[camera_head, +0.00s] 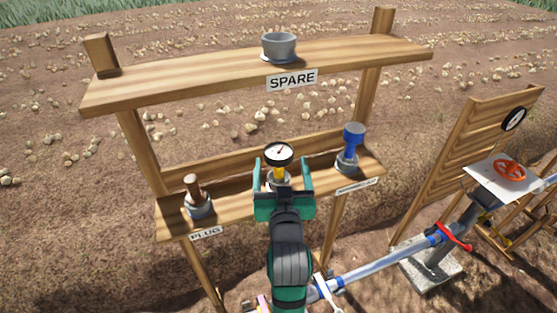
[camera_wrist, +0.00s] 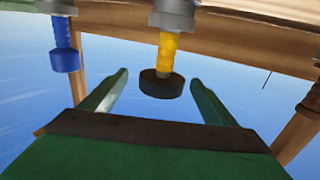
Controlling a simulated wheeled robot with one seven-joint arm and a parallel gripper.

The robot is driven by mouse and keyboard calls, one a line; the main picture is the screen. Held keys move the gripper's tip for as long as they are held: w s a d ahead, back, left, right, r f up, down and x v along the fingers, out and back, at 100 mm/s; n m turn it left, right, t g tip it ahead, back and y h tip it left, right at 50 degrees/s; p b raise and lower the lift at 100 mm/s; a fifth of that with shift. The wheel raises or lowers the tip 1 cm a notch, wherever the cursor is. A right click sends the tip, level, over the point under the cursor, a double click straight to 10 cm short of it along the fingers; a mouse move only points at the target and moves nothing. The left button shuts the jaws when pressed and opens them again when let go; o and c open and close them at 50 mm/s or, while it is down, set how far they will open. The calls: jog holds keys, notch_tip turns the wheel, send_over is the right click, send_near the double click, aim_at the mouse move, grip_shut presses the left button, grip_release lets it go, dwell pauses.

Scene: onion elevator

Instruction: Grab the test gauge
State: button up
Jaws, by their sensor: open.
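The test gauge (camera_head: 278,154) has a round white dial with a black rim and a yellow stem. It stands upright in a grey holder at the middle of the lower shelf. In the wrist view, which is upside down, the gauge (camera_wrist: 162,84) shows its dark round head and yellow stem. My gripper (camera_head: 282,172) is open, with one green finger on each side of the gauge. In the wrist view my gripper (camera_wrist: 159,80) has a gap on both sides of the gauge head. I cannot tell exactly how deep the gauge sits between the fingers.
A brown plug (camera_head: 194,190) stands left on the lower shelf (camera_head: 237,196), and a blue fitting (camera_head: 352,140) stands right. The upper SPARE shelf (camera_head: 180,83) with a grey cup (camera_head: 278,46) is above and behind.

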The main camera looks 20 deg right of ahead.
aim_at(278, 147)
jog(key=shift+x, duration=3.8)
jog(key=shift+a+r, duration=0.1)
jog(key=shift+a, duration=0.05)
jog(key=shift+c, duration=0.7)
jog(key=shift+w, duration=0.1)
jog(key=c, duration=1.2)
